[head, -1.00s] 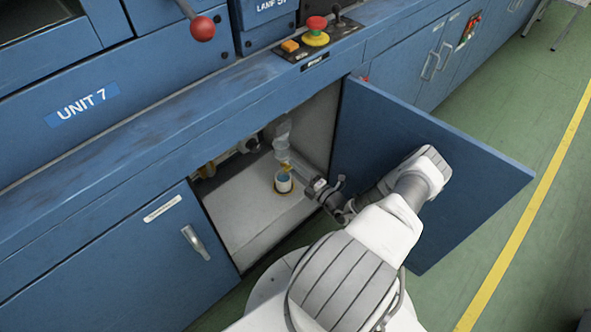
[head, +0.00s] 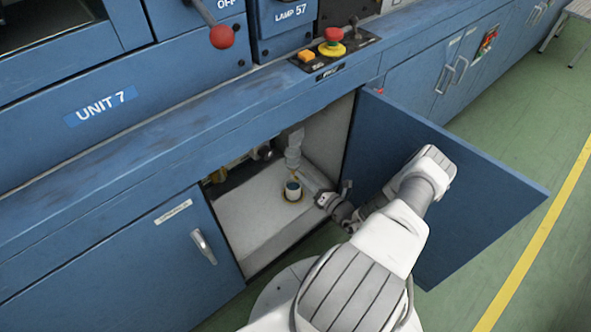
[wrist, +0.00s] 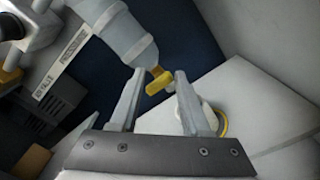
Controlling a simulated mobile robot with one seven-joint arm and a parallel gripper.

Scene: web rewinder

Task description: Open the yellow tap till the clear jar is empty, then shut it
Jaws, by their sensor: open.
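The clear jar (head: 293,150) hangs, neck down, inside the open cabinet. It shows greyish in the wrist view (wrist: 125,35); I cannot make out a liquid level in it. The yellow tap (wrist: 159,80) sits at the jar's lower end, its handle lying at a slant in the wrist picture. My gripper (wrist: 159,75) is open and empty, with its two fingertips on either side of the tap in the picture; I cannot tell any contact. A white cup (head: 293,194) with a dark inside stands below the tap, partly hidden by a finger in the wrist view.
The blue cabinet door (head: 445,185) stands open close to the right of my arm. The pale cabinet floor (head: 245,220) is clear left of the cup. A dark box (wrist: 53,103) and fittings stand further in. A red emergency button (head: 333,35) is on the ledge above.

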